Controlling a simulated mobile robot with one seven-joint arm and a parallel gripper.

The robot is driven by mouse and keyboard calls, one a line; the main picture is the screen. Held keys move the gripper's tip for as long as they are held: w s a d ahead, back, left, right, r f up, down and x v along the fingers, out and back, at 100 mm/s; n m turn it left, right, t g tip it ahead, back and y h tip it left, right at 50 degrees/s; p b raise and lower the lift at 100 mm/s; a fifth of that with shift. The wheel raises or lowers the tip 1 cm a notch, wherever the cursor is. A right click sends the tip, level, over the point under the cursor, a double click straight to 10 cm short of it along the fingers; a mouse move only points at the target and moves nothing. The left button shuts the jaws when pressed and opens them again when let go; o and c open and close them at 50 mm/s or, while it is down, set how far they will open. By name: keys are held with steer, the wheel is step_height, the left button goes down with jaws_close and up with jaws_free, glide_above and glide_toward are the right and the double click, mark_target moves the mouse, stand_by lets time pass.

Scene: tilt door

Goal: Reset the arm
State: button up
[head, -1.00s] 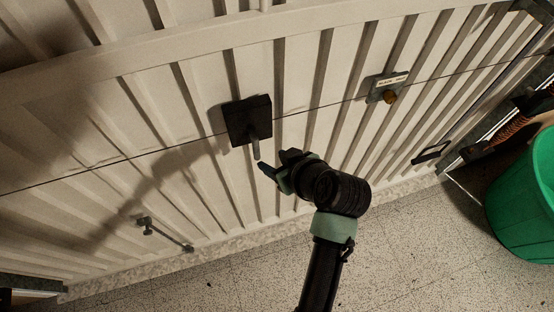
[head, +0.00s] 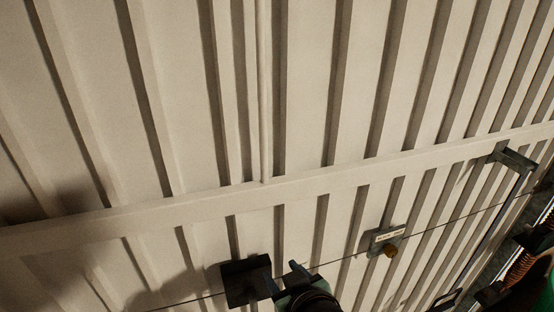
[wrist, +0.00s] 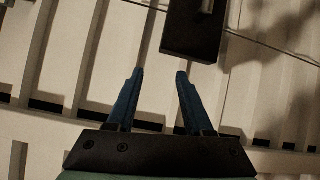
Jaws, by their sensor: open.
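The pale ribbed tilt door (head: 300,120) fills most of the head view. A black handle plate (head: 246,281) sits on it at the bottom; in the wrist view the plate (wrist: 192,30) and part of its grey handle show at the top. My gripper (wrist: 159,74) has its two blue fingers apart, with nothing between them. The plate lies beyond the fingertips, slightly to the right, and appears apart from them. In the head view my gripper is at the bottom edge, just right of the plate, mostly cut off.
A lock fitting with a label and a brass knob (head: 390,249) is on the door, right of the plate. A horizontal rail (head: 340,176) crosses the door. A metal bracket (head: 513,159) and an orange-brown spring (head: 519,268) are at the right edge.

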step_height(320, 180, up, 27)
steer(key=w+m+t+h, duration=0.2)
steer(key=m+t, duration=0.1)
steer(key=t, duration=0.5)
steer(key=s+r+m+t+h, duration=0.1)
steer(key=s+r+t, duration=0.3)
steer(key=r, duration=0.6)
steer(key=s+a+r+m+t, duration=0.1)
steer(key=s+r+t, duration=0.3)
steer(key=s+r, duration=0.5)
step_height(320, 180, up, 2)
steer(key=shift+s+r+m+t+h, duration=0.15)
steer(key=shift+r+m+t+h, duration=0.15)
steer(key=shift+h, duration=0.1)
